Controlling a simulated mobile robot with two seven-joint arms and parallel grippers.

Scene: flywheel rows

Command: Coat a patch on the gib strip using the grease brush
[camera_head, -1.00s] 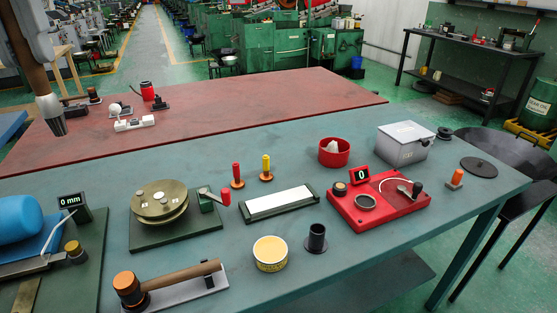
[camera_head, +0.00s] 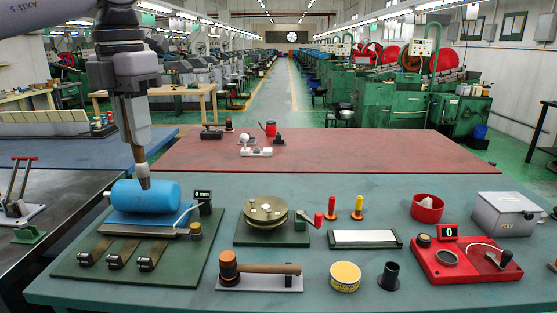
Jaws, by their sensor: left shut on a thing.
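My left gripper (camera_head: 133,125) comes down from the upper left and is shut on the grease brush (camera_head: 141,168). The brush has a brown handle and a pale ferrule with a dark tip. It points down, its tip overlapping the blue cylinder (camera_head: 160,196) in the picture; I cannot tell whether they touch. A flat white strip in a dark frame (camera_head: 364,238), which may be the gib strip, lies mid-table to the right, well apart from the brush. An open yellow tin (camera_head: 345,276) with pale yellow contents stands in front of it. My right gripper is not in view.
A round device with a crank (camera_head: 266,211) and a wood-handled hammer on a rest (camera_head: 260,270) stand between brush and strip. A dark cup (camera_head: 389,276), red gauge box (camera_head: 465,260), red bowl (camera_head: 427,208) and grey box (camera_head: 505,213) are to the right. The red-brown table behind is mostly clear.

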